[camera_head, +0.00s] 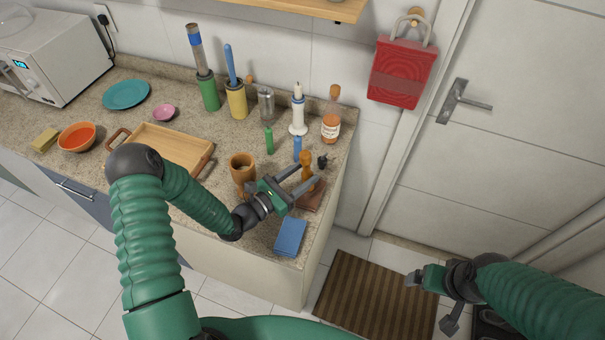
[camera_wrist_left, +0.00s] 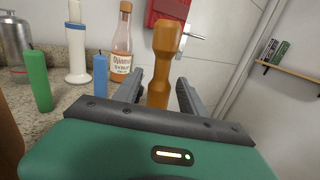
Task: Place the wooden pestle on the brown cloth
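The wooden pestle (camera_head: 307,168) is upright near the counter's right end. The brown cloth (camera_head: 314,196) lies flat there, partly covered by my left gripper. My left gripper (camera_head: 304,181) reaches in from the left with its fingers spread on either side of the pestle. In the left wrist view the pestle (camera_wrist_left: 163,62) stands between the two fingers, with a visible gap at the left finger. The pestle's lower end is hidden, so I cannot tell whether it touches the cloth. My right gripper (camera_head: 430,302) is open and empty above the floor mat.
A wooden mortar (camera_head: 242,170) stands left of the gripper, and a blue sponge-like block (camera_head: 290,237) lies in front. Green (camera_head: 269,141) and blue (camera_head: 297,148) candles, a white holder (camera_head: 298,115) and a bottle (camera_head: 331,118) stand behind. A wooden tray (camera_head: 172,146) lies left.

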